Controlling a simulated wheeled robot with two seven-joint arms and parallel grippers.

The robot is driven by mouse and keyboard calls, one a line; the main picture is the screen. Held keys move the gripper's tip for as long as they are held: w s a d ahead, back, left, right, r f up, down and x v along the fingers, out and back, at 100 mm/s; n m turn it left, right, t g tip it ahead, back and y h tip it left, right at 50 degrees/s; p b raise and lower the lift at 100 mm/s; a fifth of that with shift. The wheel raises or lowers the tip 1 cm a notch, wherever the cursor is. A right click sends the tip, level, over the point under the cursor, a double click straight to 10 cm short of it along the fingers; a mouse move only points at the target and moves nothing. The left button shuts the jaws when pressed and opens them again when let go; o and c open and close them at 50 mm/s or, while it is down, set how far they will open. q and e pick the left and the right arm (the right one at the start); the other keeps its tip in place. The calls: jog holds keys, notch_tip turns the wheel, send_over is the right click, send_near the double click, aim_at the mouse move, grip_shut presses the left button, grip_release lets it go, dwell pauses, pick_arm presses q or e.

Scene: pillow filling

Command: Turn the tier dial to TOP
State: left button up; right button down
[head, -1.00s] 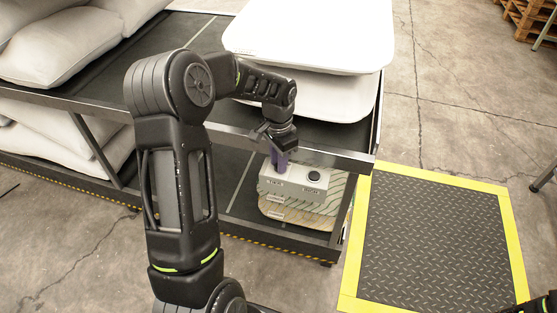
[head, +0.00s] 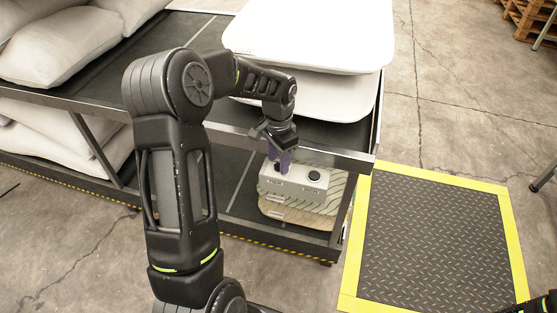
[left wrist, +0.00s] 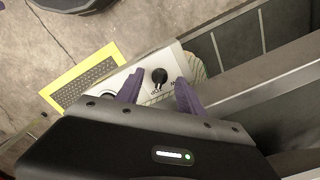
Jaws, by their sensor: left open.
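My left gripper (head: 280,157) has purple fingers and is just above the dial. In the left wrist view my left gripper (left wrist: 159,93) is open, with a finger on either side of the knob and visible gaps to it.
A round black button (head: 314,177) sits right of the dial on the box. The cart's upper rail (head: 330,158) runs close to my left wrist. White pillows (head: 315,35) lie above, others at left (head: 60,45). A yellow-edged mat (head: 430,240) covers the floor at right.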

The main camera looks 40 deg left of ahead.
aim_at(278, 164)
pick_arm(q)
notch_tip(278, 164, up, 7)
jog(key=shift+r, duration=0.1)
dwell(0.7)
